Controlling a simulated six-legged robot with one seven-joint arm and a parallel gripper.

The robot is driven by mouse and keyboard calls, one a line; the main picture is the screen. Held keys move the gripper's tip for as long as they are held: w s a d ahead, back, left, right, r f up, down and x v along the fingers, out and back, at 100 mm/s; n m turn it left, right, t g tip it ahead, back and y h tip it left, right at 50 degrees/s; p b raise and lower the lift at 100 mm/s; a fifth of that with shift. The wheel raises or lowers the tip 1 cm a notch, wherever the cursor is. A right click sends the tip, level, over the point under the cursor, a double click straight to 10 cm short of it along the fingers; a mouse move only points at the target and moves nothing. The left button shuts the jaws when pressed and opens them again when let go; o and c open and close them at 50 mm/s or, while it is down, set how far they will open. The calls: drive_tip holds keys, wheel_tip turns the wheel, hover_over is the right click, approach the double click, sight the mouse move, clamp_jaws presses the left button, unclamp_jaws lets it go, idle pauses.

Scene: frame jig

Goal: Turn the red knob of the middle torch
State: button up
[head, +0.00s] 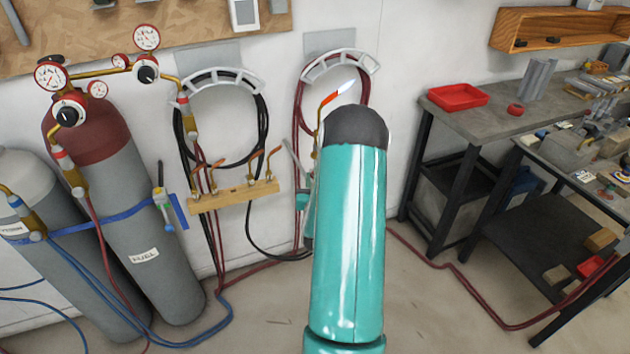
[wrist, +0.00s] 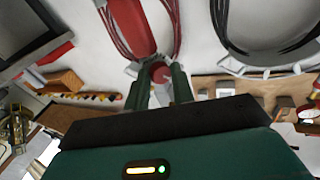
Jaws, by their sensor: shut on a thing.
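In the wrist view, the two dark green fingers of my gripper (wrist: 160,82) stand on either side of a small round red knob (wrist: 161,72) and are shut on it. A grey and pinkish piece shows below the knob between the fingers. A larger red shape lies just beyond, out of focus. In the head view, my teal arm hides most of the gripper and the knob. Torches with copper-coloured tips (head: 272,158) stand in a wooden rack (head: 236,196) left of my arm. I cannot tell from the head view which torch the held knob belongs to.
Two gas cylinders (head: 150,235) with gauges stand at the left. Black hoses (head: 264,120) and red hoses (head: 298,100) hang on wall hooks. A workbench (head: 470,122) with a red tray (head: 457,96) stands at the right. A red hose (head: 465,285) runs over the floor.

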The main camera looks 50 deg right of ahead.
drive_tip(key=shift+w+f+m+h, duration=0.15)
drive_tip(key=shift+m+h, duration=0.75)
drive_tip(key=shift+m, duration=1.25)
drive_tip(key=shift+f+m+h, duration=0.15)
drive_tip(key=shift+m+h, duration=0.75)
drive_tip(key=shift+m, duration=1.25)
drive_tip(key=o, duration=1)
drive_tip(key=shift+a, duration=0.1)
